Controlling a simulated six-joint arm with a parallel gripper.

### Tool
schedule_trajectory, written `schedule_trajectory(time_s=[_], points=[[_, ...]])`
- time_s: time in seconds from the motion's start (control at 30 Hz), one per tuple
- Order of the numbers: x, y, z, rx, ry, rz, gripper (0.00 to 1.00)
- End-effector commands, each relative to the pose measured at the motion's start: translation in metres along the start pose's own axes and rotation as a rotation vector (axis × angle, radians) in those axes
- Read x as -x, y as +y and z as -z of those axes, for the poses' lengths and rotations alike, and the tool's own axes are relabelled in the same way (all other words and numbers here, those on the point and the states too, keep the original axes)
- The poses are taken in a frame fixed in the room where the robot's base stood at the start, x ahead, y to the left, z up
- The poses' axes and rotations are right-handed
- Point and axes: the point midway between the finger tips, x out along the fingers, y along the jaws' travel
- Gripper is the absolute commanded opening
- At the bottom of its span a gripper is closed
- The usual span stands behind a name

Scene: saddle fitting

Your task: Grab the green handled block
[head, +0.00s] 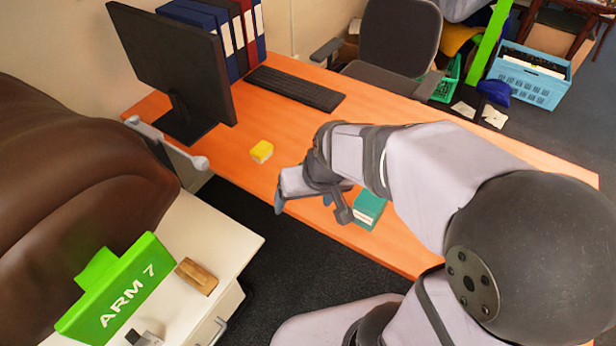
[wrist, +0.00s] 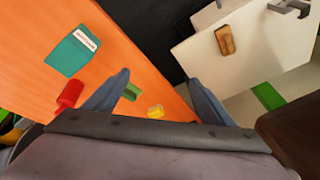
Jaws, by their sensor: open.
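A small green block (wrist: 131,92) lies on the orange desk in the wrist view, right beside my left finger and partly covered by it. I cannot make out a handle on it. In the head view my gripper and wrist hide it. My gripper (wrist: 158,78) is open and empty, fingers spread wide. In the head view my gripper (head: 312,207) hangs over the desk near its front edge, left of the teal box. I cannot tell its exact height.
A teal box (head: 368,209), yellow block (head: 261,151), red object (wrist: 70,93), keyboard (head: 294,88) and monitor (head: 170,65) occupy the desk (head: 450,150). A white cabinet (head: 225,235) holds a wooden block (head: 196,276) and a green ARM 7 sign (head: 118,288). A floor gap separates them.

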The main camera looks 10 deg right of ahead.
Motion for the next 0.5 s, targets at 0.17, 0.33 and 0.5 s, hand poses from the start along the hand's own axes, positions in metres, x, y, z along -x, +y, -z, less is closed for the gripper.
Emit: schedule_trajectory(time_s=[0.17, 0.33, 0.5], points=[[-0.033, -0.03, 0.063, -0.018, 0.227, 0.056, 0.77], [-0.052, -0.047, 0.132, -0.075, 0.496, 0.053, 0.77], [-0.06, -0.043, 0.181, -0.151, 0.745, -0.031, 0.77]])
